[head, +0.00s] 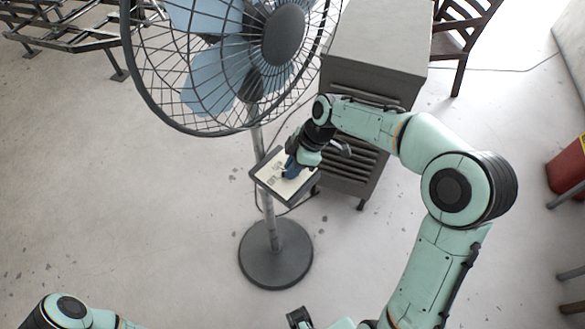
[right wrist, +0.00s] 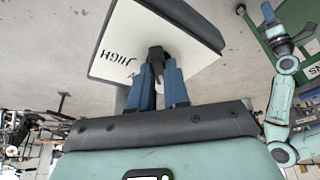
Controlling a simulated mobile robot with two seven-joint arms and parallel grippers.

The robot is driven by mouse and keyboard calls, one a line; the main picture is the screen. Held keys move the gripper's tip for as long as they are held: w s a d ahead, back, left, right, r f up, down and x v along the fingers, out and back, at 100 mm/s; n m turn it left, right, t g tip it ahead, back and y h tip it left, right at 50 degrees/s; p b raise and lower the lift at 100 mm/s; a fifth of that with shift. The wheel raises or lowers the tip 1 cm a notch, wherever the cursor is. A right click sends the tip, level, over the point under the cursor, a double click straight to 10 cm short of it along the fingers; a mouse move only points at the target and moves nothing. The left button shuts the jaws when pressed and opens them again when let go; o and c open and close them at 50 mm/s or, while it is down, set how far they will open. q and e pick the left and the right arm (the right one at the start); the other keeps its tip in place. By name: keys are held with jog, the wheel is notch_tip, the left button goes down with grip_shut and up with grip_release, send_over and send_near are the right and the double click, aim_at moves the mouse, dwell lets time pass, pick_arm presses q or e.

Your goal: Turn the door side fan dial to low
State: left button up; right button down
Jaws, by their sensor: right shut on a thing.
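The pedestal fan (head: 283,35) stands upright at left centre in the head view. Its control box (head: 270,184) has a pale face on the pole. My right gripper (head: 290,170) is at this face and covers part of it. In the right wrist view, the two blue fingers of my right gripper (right wrist: 158,75) are shut on the small dark dial (right wrist: 155,53). The word HIGH shows upside down on the pale panel (right wrist: 118,45), left of the dial. The dial's pointer and the LOW mark cannot be made out. My left gripper seems to show small in the right wrist view (right wrist: 275,30); its jaws are unclear.
A grey cabinet (head: 375,45) with louvred drawers stands close behind and right of the control box. The fan's round base (head: 276,262) is on the floor. A wooden chair (head: 460,35) is at the back right, a red object (head: 566,165) at the right edge.

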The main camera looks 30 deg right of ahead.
jog(key=m+b, duration=0.1)
jog(key=m, duration=0.1)
jog(key=m+t+b, duration=0.1)
jog(key=m, duration=0.1)
jog(key=shift+s+a+m+t+h, duration=0.15)
jog(key=shift+m+t+h, duration=0.15)
jog(key=shift+h, duration=0.1)
pick_arm(q)
jog(key=f+b, duration=0.1)
jog(key=f, duration=0.1)
jog(key=s+f+b, duration=0.1)
jog(key=f, duration=0.1)
jog(key=shift+s+f, duration=0.2)
pick_arm(e)
jog(key=m+h, duration=0.1)
jog(key=m, duration=0.3)
jog(key=shift+t, duration=0.3)
jog(key=shift+m+h, duration=0.3)
jog(key=c, duration=1.1)
grip_release()
pick_arm(q)
jog(key=shift+w+r+p, duration=0.15)
jog(key=shift+r+p, duration=0.55)
jog(key=shift+p, duration=0.1)
pick_arm(e)
jog(key=v, duration=1.3)
jog(key=shift+s+r, duration=0.15)
jog(key=shift+s, duration=0.1)
